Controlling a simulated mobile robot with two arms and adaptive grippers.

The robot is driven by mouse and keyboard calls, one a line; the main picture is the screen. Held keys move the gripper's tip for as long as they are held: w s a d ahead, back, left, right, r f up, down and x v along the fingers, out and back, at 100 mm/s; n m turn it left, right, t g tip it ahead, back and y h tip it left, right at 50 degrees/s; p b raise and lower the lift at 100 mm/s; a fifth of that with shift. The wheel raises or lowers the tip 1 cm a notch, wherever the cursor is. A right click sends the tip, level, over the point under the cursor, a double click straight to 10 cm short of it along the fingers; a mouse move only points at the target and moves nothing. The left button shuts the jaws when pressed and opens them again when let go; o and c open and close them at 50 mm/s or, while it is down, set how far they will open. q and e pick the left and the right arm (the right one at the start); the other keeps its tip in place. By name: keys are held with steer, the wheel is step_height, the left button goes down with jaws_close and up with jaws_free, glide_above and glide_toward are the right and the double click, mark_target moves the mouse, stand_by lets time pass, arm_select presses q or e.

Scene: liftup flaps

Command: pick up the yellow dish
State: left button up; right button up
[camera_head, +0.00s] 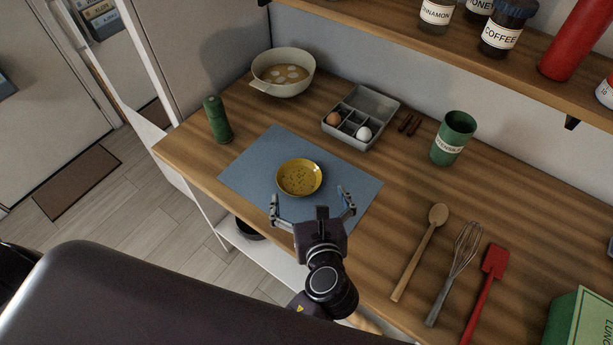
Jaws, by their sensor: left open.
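The yellow dish (300,177) is a small round speckled bowl on the blue-grey mat (245,172) on the wooden counter. My left gripper (312,201) is open, its two fingers spread apart just on the near side of the dish. Nothing is between the fingers that I can make out. Whether the fingers touch the mat or hover above it I cannot tell. My right gripper is not in view.
A green shaker (217,120) and a cream pot (283,73) stand beyond the mat. An egg box (376,105) and a green cup (453,138) stand to the right. A wooden spoon (420,250), whisk (455,270) and red spatula (486,285) lie nearer. A shelf (540,77) overhangs the back.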

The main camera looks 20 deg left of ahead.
mark_target(301, 187)
arm_select(q)
steer(key=x, duration=0.2)
steer(key=a+p+x, duration=0.1)
steer(key=x, duration=0.2)
steer(key=shift+a+f, duration=0.1)
steer(key=shift+a, duration=0.05)
steer(key=shift+w+a+f, duration=0.1)
steer(key=shift+w+f, duration=0.2)
steer(key=shift+w, duration=0.2)
steer(key=shift+s+a, duration=0.1)
steer(key=shift+s, duration=0.05)
steer(key=shift+c, duration=1.4)
steer(key=c, duration=1)
